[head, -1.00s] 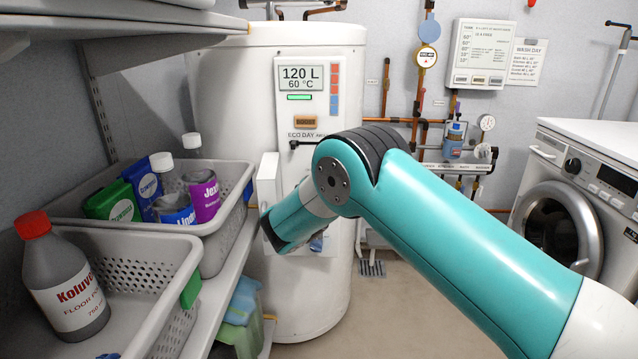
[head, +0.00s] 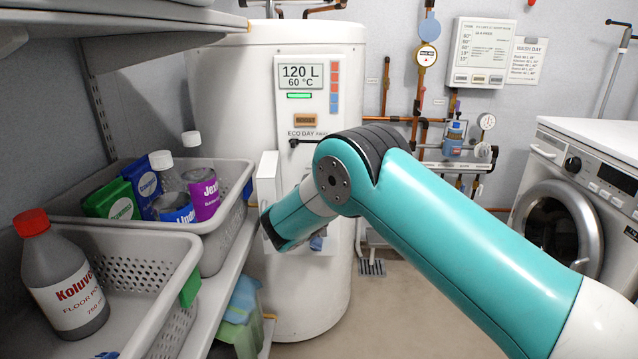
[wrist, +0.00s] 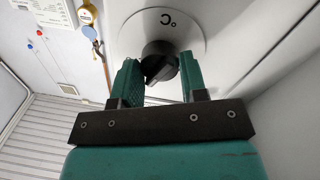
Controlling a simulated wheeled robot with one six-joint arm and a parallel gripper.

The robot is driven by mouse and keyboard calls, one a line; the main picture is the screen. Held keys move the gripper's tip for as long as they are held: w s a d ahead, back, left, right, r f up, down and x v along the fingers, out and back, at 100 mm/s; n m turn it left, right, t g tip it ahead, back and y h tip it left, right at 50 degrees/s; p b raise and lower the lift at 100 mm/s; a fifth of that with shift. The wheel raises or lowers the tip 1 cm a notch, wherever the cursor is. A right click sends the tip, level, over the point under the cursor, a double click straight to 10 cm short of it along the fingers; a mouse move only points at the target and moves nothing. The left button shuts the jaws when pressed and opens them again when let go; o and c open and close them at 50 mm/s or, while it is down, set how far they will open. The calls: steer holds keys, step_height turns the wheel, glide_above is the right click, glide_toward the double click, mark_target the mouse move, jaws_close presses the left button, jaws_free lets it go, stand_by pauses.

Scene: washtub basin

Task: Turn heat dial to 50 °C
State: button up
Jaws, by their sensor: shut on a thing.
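The heat dial (wrist: 158,60) is a black knob on a round pale plate marked °C (wrist: 165,20) in the wrist view. My gripper (wrist: 160,76) has a green finger on each side of the knob and is shut on it. The dial's pointer and scale numbers cannot be read. In the head view my arm hides the dial and the fingers. The white boiler (head: 225,110) has a display (head: 302,76) reading 120 L and 60 °C, with a green bar lit below it.
Grey baskets (head: 150,250) with bottles and boxes stand on the shelf at the left, close to my arm's end. A washing machine (head: 590,190) stands at the right. Copper pipes (head: 420,100) and gauges are on the back wall. Floor between boiler and washer is mostly clear.

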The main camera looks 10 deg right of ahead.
steer(key=shift+n+t, duration=0.3)
steer(key=shift+n, duration=2)
steer(key=o, duration=0.9)
steer(key=b+v, duration=0.8)
steer(key=v, duration=0.9)
steer(key=shift+s+a+b, duration=0.1)
steer(key=shift+s+b, duration=0.1)
steer(key=shift+b, duration=0.1)
